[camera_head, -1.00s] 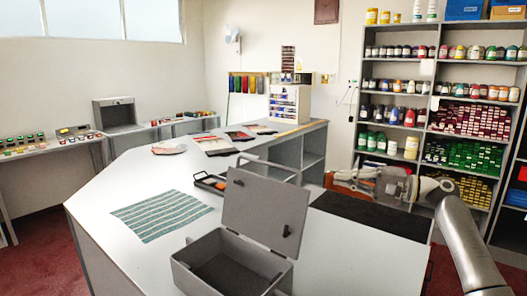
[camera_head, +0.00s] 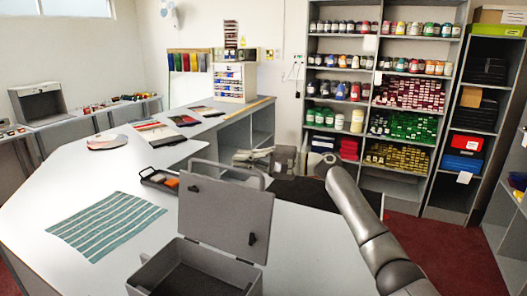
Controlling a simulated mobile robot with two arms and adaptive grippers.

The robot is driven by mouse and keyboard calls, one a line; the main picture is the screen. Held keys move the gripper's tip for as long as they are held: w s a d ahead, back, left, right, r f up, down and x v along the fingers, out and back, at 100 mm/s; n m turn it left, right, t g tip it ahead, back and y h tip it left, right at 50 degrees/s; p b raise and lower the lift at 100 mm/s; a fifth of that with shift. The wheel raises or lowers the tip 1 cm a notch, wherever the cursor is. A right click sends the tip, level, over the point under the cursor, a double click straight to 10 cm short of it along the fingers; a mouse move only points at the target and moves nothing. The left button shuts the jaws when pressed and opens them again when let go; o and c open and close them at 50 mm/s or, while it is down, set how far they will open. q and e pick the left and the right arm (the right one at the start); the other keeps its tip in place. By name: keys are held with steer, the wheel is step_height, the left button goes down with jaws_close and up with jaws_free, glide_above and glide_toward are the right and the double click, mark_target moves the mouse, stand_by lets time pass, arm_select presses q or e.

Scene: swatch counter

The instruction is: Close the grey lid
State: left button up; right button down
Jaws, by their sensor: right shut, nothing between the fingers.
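The grey lid (camera_head: 225,215) stands open and roughly upright at the back of a grey box (camera_head: 152,283). The box is open at the top, at the bottom of the head view. A small dark latch shows on the lid's face near its right side. My right gripper (camera_head: 240,158) is shut and empty, beyond the lid and above its top right edge. It looks apart from the lid, though the depth gap is hard to judge. My left gripper is out of view.
A striped teal cloth (camera_head: 105,226) lies on the white counter (camera_head: 60,190) left of the box. A dark mat (camera_head: 300,195) lies to the right. Shelves stand behind.

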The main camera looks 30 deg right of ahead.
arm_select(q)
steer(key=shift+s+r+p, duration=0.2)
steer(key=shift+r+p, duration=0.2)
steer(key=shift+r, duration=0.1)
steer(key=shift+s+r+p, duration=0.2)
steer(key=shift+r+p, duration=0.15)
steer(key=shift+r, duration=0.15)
arm_select(e)
steer(key=s+a, duration=0.2)
steer(key=shift+s+a+r, duration=0.1)
steer(key=shift+a, duration=0.25)
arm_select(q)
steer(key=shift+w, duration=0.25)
arm_select(e)
steer(key=shift+s+r, duration=0.1)
